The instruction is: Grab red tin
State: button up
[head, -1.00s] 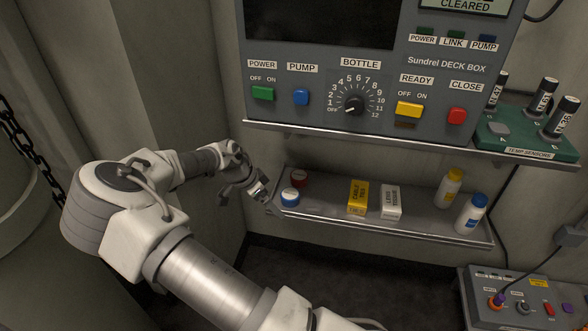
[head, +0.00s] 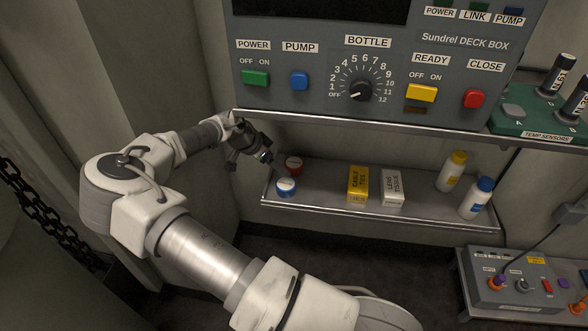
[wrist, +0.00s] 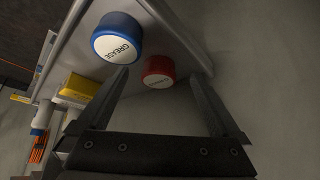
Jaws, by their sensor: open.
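The red tin (head: 294,163) has a white label and stands at the back left of the shelf tray (head: 330,207). A blue tin (head: 286,187) marked GREASE stands just in front of it. My gripper (head: 268,160) is at the tray's left end, close to the red tin. In the wrist view my gripper (wrist: 160,82) has its fingers spread apart and empty. The red tin (wrist: 158,71) shows between and beyond the fingertips. The blue tin (wrist: 117,38) is beside it, near the left finger's tip. I cannot tell the exact gap to the red tin.
To the right on the tray stand a yellow box (head: 358,184), a white lens tissue box (head: 393,187) and two bottles, yellow-capped (head: 452,171) and blue-capped (head: 476,198). The deck box (head: 370,75) overhangs the tray. A wall lies behind and left.

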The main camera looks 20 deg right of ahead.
aim_at(294, 162)
jog(key=d, duration=0.3)
jog(key=shift+w+d, duration=0.15)
jog(key=shift+w, duration=0.15)
jog(key=b+x, duration=0.1)
jog(key=x, duration=0.1)
jog(key=b+x, duration=0.1)
jog(key=x, duration=0.2)
jog(key=shift+w+d+b, duration=0.1)
jog(key=shift+d+b, duration=0.2)
jog(key=shift+d, duration=0.1)
jog(key=c, duration=1.3)
